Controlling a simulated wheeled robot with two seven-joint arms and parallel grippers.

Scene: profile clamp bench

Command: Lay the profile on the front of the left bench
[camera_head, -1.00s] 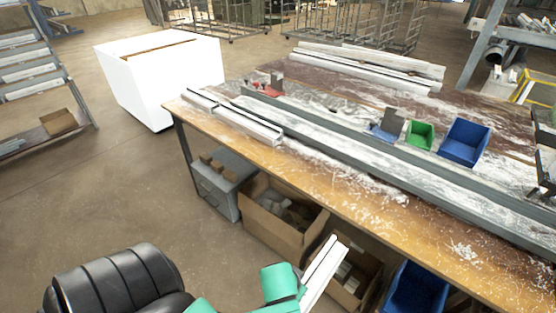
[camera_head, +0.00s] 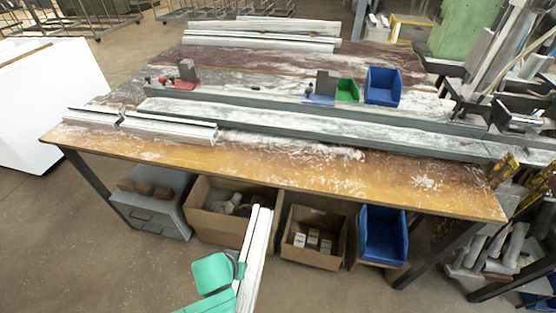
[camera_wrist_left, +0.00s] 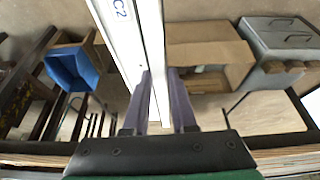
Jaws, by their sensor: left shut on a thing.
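A white profile (camera_head: 255,255) is held by my left gripper (camera_head: 238,268) in front of the bench, below the level of its top. In the left wrist view the profile (camera_wrist_left: 140,45) stands between the two fingers of my left gripper (camera_wrist_left: 159,95), with a "C2" label near its upper end. The gripper is shut on it. The bench (camera_head: 330,178) has a worn wooden top, with a bare front strip at its middle and right. Two short profile pieces (camera_head: 170,129) lie on the front left of the top. My right gripper is not in view.
A long grey rail (camera_head: 310,119) runs along the bench. Blue (camera_head: 383,87) and green (camera_head: 347,90) bins stand behind it. Cardboard boxes (camera_head: 314,237), a grey case (camera_head: 148,205) and a blue crate (camera_head: 382,235) sit under the bench. Long profiles (camera_head: 260,41) lie at the back.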

